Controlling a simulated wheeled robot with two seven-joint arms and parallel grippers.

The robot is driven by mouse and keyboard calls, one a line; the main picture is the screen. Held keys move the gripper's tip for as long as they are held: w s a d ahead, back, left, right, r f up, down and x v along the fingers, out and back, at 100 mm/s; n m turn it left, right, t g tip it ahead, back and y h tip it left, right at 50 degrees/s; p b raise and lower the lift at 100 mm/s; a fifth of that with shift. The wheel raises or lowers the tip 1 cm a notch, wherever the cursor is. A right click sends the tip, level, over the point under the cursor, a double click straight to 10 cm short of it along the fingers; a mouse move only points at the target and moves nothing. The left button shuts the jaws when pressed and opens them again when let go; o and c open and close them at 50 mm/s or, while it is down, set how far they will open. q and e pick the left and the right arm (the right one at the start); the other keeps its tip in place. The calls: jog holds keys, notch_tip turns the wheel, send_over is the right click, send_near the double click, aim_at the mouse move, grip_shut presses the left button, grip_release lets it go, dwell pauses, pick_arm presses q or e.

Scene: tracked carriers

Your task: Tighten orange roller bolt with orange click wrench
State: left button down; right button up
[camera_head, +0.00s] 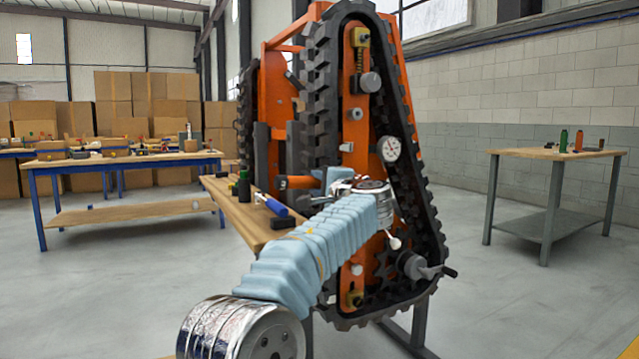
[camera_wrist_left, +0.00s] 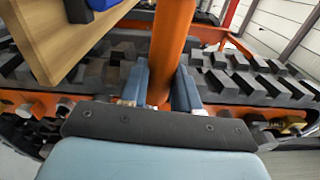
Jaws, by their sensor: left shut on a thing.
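My left gripper (camera_head: 325,178) is in front of the tracked carrier, at the end of the bench, and is shut on an orange tool. In the left wrist view the orange cylinder (camera_wrist_left: 172,45), which looks like the orange click wrench's handle, stands between the two blue-grey fingers (camera_wrist_left: 166,88). In the head view the orange tool (camera_head: 299,182) points left with a dark end; my wrist hides the rest. I cannot tell which bolt is the orange roller bolt. My right gripper is out of view.
A wooden bench (camera_head: 232,208) beside the carrier holds a green bottle (camera_head: 244,187), a blue-handled tool (camera_head: 271,205) and a black block (camera_head: 283,222). The floor at right is clear up to another table (camera_head: 552,154).

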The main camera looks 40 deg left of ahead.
pick_arm(q)
jog(key=shift+r, duration=0.3)
jog(key=shift+w+r+m+p, duration=0.1)
jog(key=shift+r+m+p, duration=0.6)
jog(key=shift+p, duration=0.5)
jog(key=shift+f, duration=0.15)
jog(key=shift+w+d+r+m+p, duration=0.15)
jog(key=shift+r+m+p, duration=0.55)
jog(key=shift+p, duration=0.45)
jog(key=shift+w+r+m+p, duration=0.15)
jog(key=shift+r+m+p, duration=0.15)
jog(key=shift+r+p, duration=0.35)
jog(key=shift+p, duration=0.55)
